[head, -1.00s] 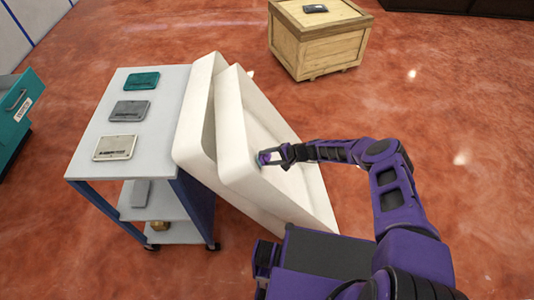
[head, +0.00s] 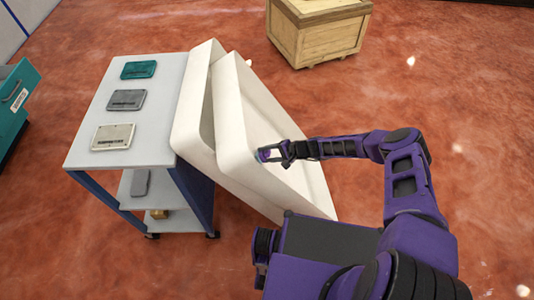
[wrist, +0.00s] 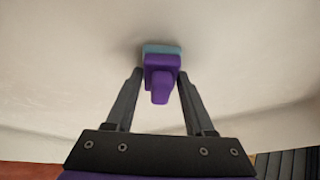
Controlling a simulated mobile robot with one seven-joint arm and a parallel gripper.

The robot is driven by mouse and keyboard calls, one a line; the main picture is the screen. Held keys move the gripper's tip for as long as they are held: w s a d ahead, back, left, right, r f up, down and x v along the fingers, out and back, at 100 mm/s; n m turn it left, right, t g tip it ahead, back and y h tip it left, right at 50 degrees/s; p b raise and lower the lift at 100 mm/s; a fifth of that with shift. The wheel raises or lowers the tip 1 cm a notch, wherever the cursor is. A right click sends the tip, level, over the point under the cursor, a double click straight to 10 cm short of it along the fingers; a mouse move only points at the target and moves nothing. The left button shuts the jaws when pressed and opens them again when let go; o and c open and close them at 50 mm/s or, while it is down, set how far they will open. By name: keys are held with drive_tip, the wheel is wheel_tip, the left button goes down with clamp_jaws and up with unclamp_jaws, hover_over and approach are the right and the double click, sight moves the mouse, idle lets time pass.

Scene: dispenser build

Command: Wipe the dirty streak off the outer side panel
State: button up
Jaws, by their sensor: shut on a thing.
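My gripper (head: 274,153) is shut on a wiper with a purple handle (wrist: 160,82) and a teal pad (wrist: 162,48). In the wrist view the pad meets the face of the large white panel (wrist: 60,65), with a dark shade around it that looks like shadow. In the head view this panel (head: 262,110) leans at a slant beside the cart, and the wiper is at its near left part. I cannot make out a dirty streak in either view; the pad and gripper hide part of the surface.
A cart (head: 162,85) with several flat plates stands left of the panel, a second white panel (head: 194,115) between them. A wooden crate (head: 320,35) stands at the back. A teal cabinet (head: 14,105) is at the left edge. Floor to the right is open.

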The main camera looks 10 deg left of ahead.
drive_tip(key=shift+w+d+r, duration=0.25)
drive_tip(key=shift+d+r, duration=0.2)
drive_tip(key=shift+d, duration=0.4)
drive_tip(key=shift+w+d+r, duration=0.2)
drive_tip(key=shift+d+r, duration=0.25)
drive_tip(key=shift+d, duration=0.4)
drive_tip(key=shift+w+d+r, duration=0.25)
drive_tip(key=shift+d+r, duration=0.2)
drive_tip(key=shift+d, duration=0.4)
drive_tip(key=shift+w+d+r, duration=0.2)
drive_tip(key=shift+d+r, duration=0.15)
drive_tip(key=shift+d, duration=0.3)
drive_tip(key=shift+w+d+r, duration=0.2)
drive_tip(key=shift+d+r, duration=0.15)
drive_tip(key=shift+d, duration=0.25)
drive_tip(key=shift+f, duration=0.1)
drive_tip(key=s+a+f+b, duration=0.2)
drive_tip(key=s+a+f, duration=0.1)
drive_tip(key=a+f, duration=0.1)
drive_tip(key=shift+s+a, duration=0.35)
drive_tip(key=shift+s, duration=0.05)
drive_tip(key=shift+s+a+f+b, duration=0.3)
drive_tip(key=shift+a+f+b, duration=0.15)
drive_tip(key=shift+a+b, duration=0.3)
